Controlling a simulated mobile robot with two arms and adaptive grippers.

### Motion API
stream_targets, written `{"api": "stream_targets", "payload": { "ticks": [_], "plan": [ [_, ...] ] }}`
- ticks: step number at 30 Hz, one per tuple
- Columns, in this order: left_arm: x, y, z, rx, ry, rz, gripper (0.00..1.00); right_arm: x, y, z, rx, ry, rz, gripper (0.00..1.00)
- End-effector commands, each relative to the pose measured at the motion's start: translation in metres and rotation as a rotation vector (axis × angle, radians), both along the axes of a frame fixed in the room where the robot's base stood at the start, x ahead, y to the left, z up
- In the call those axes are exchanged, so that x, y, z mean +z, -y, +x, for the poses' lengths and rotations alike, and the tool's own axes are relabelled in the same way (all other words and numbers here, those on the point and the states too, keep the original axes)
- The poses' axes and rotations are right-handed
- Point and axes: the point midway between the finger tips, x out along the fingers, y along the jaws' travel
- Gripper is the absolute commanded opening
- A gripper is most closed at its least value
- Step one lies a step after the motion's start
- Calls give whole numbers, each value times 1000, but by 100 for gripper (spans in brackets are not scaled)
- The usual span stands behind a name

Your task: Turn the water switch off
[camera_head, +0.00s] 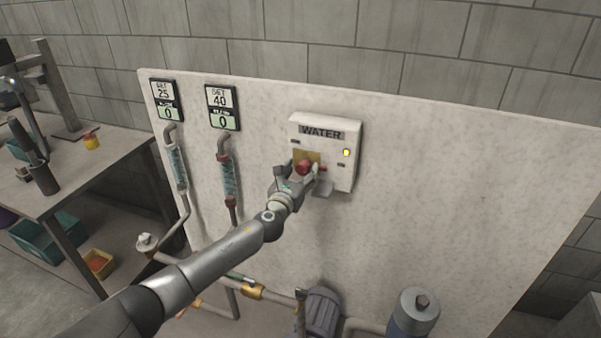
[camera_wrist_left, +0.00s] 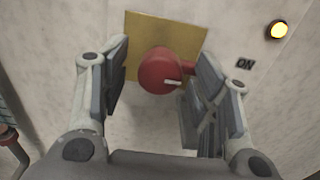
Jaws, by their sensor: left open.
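The water switch box (camera_head: 327,128) is a pale box labelled WATER on the upright panel, with a yellow light (camera_head: 346,153) lit on its right side. Its red knob (camera_head: 304,167) sits on a brass plate (camera_head: 314,156). The knob (camera_wrist_left: 164,72) also shows in the left wrist view, with a white mark pointing right, toward the ON label (camera_wrist_left: 245,64). My left gripper (camera_head: 297,175) is open at the box. In the wrist view its fingers stand on either side of the knob; the right finger is close to it, and I cannot tell if it touches. My right gripper is not in view.
The stone panel (camera_head: 430,180) carries two gauges (camera_head: 222,107) and pipes at left. A pump (camera_head: 322,312) and a blue-grey canister (camera_head: 413,312) stand low in front. A workbench (camera_head: 110,160) is at left. The panel right of the box is bare.

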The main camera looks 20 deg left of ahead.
Motion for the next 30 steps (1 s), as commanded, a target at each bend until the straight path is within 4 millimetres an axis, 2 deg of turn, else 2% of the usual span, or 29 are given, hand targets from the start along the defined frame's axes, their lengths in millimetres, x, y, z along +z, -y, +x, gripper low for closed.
{"api": "stream_targets", "payload": {
  "ticks": [3, 14, 23, 30],
  "plan": [
    [0, 0, 0, 0, 0, 0, 56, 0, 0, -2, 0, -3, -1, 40],
    [0, 0, 0, 0, 0, 0, 11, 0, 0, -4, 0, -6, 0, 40],
    [0, 0, 0, 0, 0, -40, 11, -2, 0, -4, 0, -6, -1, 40],
    [-1, 0, 0, 0, -5, -179, 11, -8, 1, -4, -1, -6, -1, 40]
  ]
}}
